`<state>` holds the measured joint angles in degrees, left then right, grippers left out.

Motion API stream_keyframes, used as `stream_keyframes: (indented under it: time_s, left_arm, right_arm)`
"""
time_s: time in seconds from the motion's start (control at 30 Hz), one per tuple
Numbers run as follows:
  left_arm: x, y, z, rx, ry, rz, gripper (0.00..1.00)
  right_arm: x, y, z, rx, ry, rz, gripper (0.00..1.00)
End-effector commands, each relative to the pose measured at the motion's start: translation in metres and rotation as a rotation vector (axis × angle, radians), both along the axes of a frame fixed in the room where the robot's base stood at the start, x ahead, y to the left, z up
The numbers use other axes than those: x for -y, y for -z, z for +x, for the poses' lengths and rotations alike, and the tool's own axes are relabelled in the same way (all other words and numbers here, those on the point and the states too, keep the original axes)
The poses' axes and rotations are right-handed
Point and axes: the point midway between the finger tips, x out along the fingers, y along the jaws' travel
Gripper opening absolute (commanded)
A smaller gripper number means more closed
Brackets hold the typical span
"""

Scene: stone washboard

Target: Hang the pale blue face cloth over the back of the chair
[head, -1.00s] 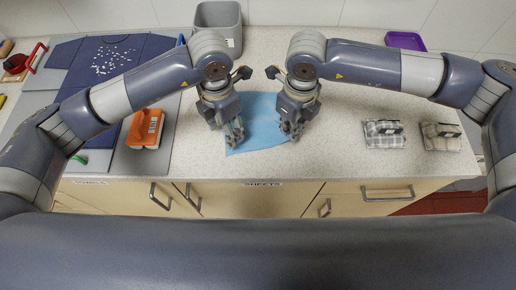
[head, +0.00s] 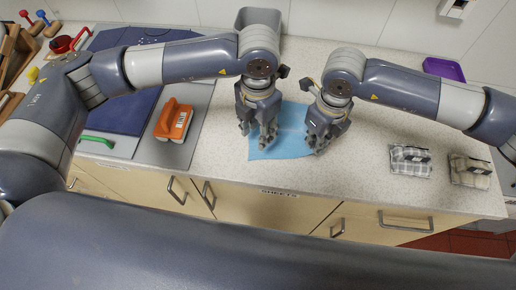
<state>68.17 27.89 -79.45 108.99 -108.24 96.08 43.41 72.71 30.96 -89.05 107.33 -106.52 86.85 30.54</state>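The pale blue face cloth (head: 290,142) lies on the speckled countertop near its front edge, in the middle of the head view. My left gripper (head: 258,138) points down at the cloth's left side and covers part of it. My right gripper (head: 318,143) points down at the cloth's right side. The fingertips of both are low, at or close to the cloth. I cannot tell whether either pinches the fabric. No chair is in view.
An orange-handled brush (head: 174,121) lies on a grey board at left, near dark blue fabric (head: 120,100). A grey bin (head: 259,18) and purple tray (head: 444,69) stand behind. Folded checked cloths (head: 410,160) and beige ones (head: 470,171) lie at right. Drawers sit below the counter (head: 365,180).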

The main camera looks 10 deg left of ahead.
Motion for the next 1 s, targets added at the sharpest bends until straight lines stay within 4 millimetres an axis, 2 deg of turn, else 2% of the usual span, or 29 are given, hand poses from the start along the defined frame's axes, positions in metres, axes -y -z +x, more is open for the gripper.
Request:
stream_keyframes:
  time_s: [0.2,0.5,0.93,1.0]
  left_arm:
    - [0.000,0.034,-0.001,-0.003,0.000,0.001,0.38]
    - [0.000,0.065,0.000,-0.001,0.001,0.001,0.38]
    - [0.000,0.071,0.000,-0.001,0.002,0.001,0.38]
    - [0.000,0.071,0.000,-0.002,0.002,0.001,0.30]
  right_arm:
    - [0.000,0.000,0.000,0.000,0.000,0.000,0.00]
    - [0.000,0.000,0.000,0.000,0.000,0.000,0.00]
    - [0.000,0.000,0.000,0.000,0.000,0.000,0.00]
    - [0.000,0.000,0.000,0.000,0.000,0.000,0.00]
